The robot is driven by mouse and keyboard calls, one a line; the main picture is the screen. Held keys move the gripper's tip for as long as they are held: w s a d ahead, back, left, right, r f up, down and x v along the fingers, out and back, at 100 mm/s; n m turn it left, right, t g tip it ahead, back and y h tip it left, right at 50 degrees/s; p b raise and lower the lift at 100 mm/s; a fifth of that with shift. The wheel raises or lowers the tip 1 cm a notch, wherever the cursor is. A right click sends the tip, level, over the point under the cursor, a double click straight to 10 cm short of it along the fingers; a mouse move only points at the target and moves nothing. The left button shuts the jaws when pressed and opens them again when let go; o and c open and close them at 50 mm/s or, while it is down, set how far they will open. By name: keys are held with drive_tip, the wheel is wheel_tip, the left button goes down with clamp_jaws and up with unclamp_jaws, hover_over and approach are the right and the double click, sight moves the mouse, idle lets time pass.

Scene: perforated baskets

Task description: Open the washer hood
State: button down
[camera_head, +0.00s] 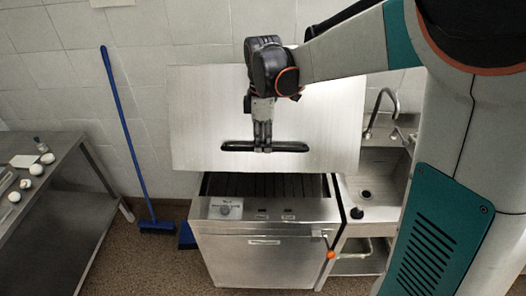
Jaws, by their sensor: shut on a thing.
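The washer hood (205,115) is a broad, flat metal panel with a black bar handle (235,146) along its lower part. The hood stands above the washer base (265,262), and a dark gap with a slatted rack (265,185) shows between them. My gripper (263,147) is shut on the middle of the black handle, pointing down at it. My arm reaches in from the right and covers part of the hood's upper edge.
A sink (375,190) with a tap (385,105) adjoins the washer on the right. A metal table (60,190) with several small white items stands at left. A blue broom (125,130) leans on the tiled wall.

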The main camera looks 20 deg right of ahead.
drive_tip(key=w+d+r+p, duration=0.1)
drive_tip(key=r+p, duration=0.3)
drive_tip(key=r, duration=0.5)
drive_tip(key=w+r+p, duration=0.3)
drive_tip(key=r+p, duration=0.1)
drive_tip(key=r, duration=0.5)
drive_tip(key=shift+w+d+r, duration=0.2)
drive_tip(key=shift+w+d, duration=0.1)
drive_tip(key=shift+d, duration=0.05)
drive_tip(key=c, duration=1.9)
unclamp_jaws()
drive_tip(key=o, duration=0.3)
drive_tip(key=shift+w+d+f, duration=0.1)
drive_tip(key=shift+w+f, duration=0.15)
drive_tip(key=shift+w, duration=0.15)
